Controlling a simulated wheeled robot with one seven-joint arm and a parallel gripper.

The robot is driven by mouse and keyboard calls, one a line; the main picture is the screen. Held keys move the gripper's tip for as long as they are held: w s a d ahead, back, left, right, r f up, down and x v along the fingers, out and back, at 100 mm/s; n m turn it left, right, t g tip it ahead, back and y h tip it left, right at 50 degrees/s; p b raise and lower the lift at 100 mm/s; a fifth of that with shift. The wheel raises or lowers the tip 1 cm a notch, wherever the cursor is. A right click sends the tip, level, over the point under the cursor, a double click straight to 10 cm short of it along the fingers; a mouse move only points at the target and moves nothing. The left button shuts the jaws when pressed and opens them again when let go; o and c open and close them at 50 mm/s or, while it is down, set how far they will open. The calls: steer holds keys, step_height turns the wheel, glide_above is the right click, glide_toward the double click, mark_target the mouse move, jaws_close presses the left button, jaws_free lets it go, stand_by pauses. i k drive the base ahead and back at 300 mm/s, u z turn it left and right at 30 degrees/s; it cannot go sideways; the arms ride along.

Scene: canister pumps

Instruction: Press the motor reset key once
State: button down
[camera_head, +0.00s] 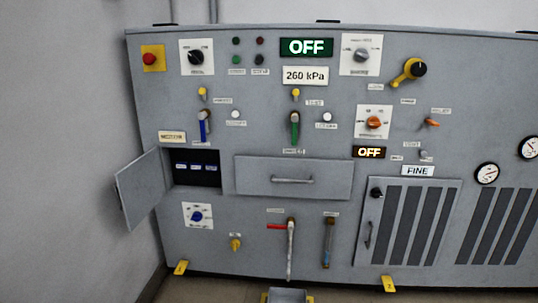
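A small compartment (208,181) in the left part of the grey panel stands open. Its hinged door (141,189) is swung out to the left. Inside the dark recess is a row of three small blue-and-white items (196,167), which may be keys or labels; their lettering is too small to read. A cream label (172,137) sits just above the compartment and seems to begin with "MOTOR". I cannot tell which item is the motor reset key. My gripper is not in view.
A red emergency-style button (149,59) is at upper left. A blue-handled lever (204,127) and a green-handled lever (294,130) stick out above. A closed drawer (293,178) is right of the compartment. The display (306,47) reads OFF. A grey tray-like thing (287,296) is at the bottom edge.

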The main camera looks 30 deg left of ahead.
mark_target(179, 165)
steer(key=z, duration=0.05)
steer(key=i, duration=1.45)
steer(key=u, duration=2.75)
